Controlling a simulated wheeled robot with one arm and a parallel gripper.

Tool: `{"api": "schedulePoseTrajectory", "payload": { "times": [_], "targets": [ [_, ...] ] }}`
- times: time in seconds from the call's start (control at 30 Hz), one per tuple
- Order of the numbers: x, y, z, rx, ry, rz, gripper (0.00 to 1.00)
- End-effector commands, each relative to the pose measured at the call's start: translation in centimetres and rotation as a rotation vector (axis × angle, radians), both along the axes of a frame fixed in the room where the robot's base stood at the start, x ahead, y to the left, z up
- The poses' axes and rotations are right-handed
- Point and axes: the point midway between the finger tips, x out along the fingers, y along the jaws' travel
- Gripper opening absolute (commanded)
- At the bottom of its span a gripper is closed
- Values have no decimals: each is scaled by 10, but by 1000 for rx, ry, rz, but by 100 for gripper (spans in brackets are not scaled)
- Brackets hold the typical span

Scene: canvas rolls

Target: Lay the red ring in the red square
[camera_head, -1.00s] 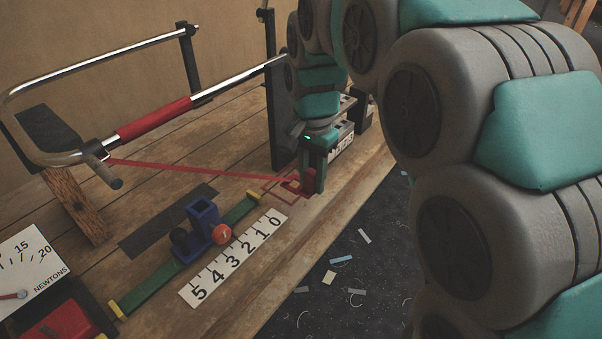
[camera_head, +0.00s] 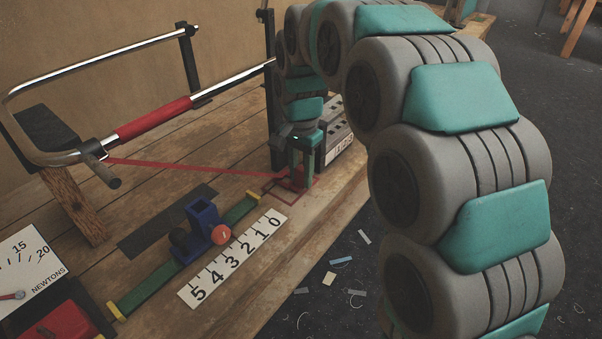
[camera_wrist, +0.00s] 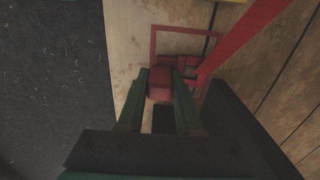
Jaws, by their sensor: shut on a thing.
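My gripper (camera_head: 302,172) is low over the bench near its front edge. In the wrist view its two green fingers (camera_wrist: 160,92) are shut on a red block-like piece (camera_wrist: 160,82). A red strap (camera_head: 190,168) runs from the chrome frame to this piece; the strap also shows in the wrist view (camera_wrist: 240,40). Red parts beyond the fingers may belong to the ring, but its outline is not clear. The red square (camera_wrist: 152,42) is a thin outline on the wood. It lies just beyond the fingers, partly hidden by the held piece and strap.
A chrome frame with a red sleeve (camera_head: 150,120) stands behind left. Dark floor lies beyond the bench edge.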

Motion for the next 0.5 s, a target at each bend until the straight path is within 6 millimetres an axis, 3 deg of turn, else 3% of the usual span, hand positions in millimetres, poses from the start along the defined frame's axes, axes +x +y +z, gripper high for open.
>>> {"api": "schedulePoseTrajectory", "payload": {
  "times": [0.2, 0.23, 0.5],
  "targets": [
    [0, 0, -3, 0, 1, 0, 0],
    [0, 0, -3, 0, 1, 0, 37],
    [0, 0, -3, 1, 1, 0, 64]
  ]
}}
